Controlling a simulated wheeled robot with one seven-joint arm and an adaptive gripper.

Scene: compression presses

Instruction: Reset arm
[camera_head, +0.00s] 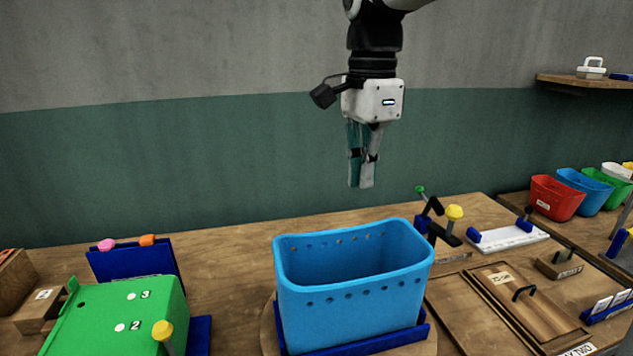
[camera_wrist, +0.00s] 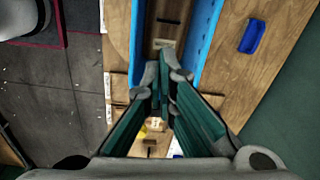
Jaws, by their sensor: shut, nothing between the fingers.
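My gripper (camera_head: 361,184) hangs pointing down in the head view, in the air above and behind the rim of the blue basket (camera_head: 352,299). Its fingers are shut with nothing between them. In the wrist view the gripper (camera_wrist: 166,60) shows its two teal-padded fingers close together. The blue basket's side wall (camera_wrist: 205,40) shows beyond the fingertips there.
A green box (camera_head: 120,318) marked 2 and 3 stands at the left. A yellow-knobbed press (camera_head: 453,213) and a wooden lidded tray (camera_head: 515,290) lie to the right. Red (camera_head: 556,198), blue and green bins stand far right. The air around my gripper is clear.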

